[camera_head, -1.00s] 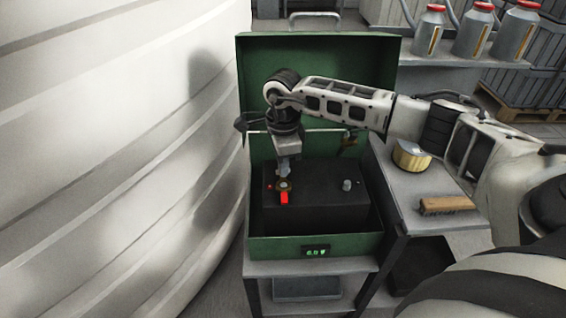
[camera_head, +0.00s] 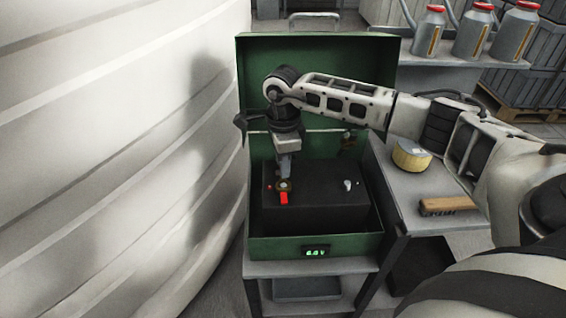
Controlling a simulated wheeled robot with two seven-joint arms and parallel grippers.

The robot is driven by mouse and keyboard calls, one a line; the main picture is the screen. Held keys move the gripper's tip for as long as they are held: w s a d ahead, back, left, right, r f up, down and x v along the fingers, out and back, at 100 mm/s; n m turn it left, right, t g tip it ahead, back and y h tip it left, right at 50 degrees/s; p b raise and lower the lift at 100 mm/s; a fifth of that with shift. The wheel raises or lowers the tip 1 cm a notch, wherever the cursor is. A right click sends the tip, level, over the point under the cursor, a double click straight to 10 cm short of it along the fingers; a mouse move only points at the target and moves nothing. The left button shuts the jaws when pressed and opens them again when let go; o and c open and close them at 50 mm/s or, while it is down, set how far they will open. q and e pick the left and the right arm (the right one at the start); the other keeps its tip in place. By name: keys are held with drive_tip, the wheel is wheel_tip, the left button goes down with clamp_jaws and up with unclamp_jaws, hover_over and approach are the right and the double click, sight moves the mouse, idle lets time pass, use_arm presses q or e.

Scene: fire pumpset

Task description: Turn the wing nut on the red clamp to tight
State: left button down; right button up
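The red clamp (camera_head: 284,198) sits on the left part of the top of a black battery (camera_head: 325,210) inside an open green box (camera_head: 300,247). A small brass-coloured piece shows at the clamp's upper end, partly covered by the fingers; the wing nut itself is too small to make out. My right gripper (camera_head: 285,180) points straight down from above, with its fingertips at the clamp's upper end. Whether its fingers are closed on the nut is too small to tell. My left gripper is not in view.
A grey post (camera_head: 348,185) stands on the battery's right side. A tape roll (camera_head: 411,156) and a brush (camera_head: 447,205) lie on the side table (camera_head: 410,185). A large pale tank (camera_head: 120,160) closes off the left.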

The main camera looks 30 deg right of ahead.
wheel_tip(320, 180, up, 15)
idle(0.3)
drive_tip(key=shift+a, duration=0.1)
idle(0.4)
